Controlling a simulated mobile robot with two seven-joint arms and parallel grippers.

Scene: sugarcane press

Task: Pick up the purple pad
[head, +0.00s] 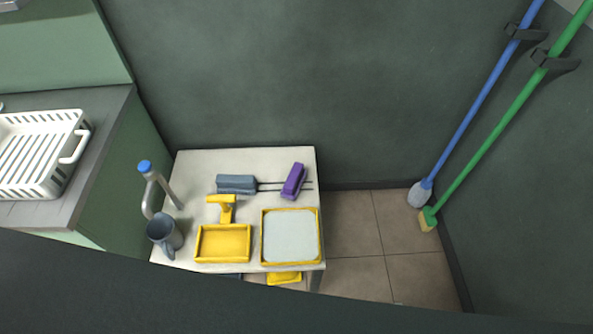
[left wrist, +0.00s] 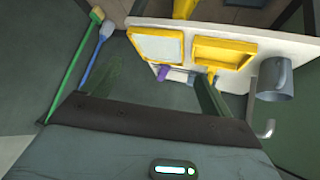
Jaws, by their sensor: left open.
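The purple pad (head: 294,181) lies on the back right of a small white table (head: 190,163), tilted across two thin dark rods. In the left wrist view the purple pad (left wrist: 163,73) is small and partly hidden, beyond the space between my fingers. My left gripper (left wrist: 155,88) is open and empty in that view, apart from the pad, its two dark green fingers spread wide. Neither gripper shows in the head view.
Beside the pad lies a grey-blue block (head: 236,184). In front stand a yellow tray (head: 223,260), a yellow-rimmed pale tray (head: 290,264) and a grey mug (head: 163,234) near a blue-capped metal tube (head: 150,185). A blue mop (head: 480,98) and green broom (head: 500,132) lean right.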

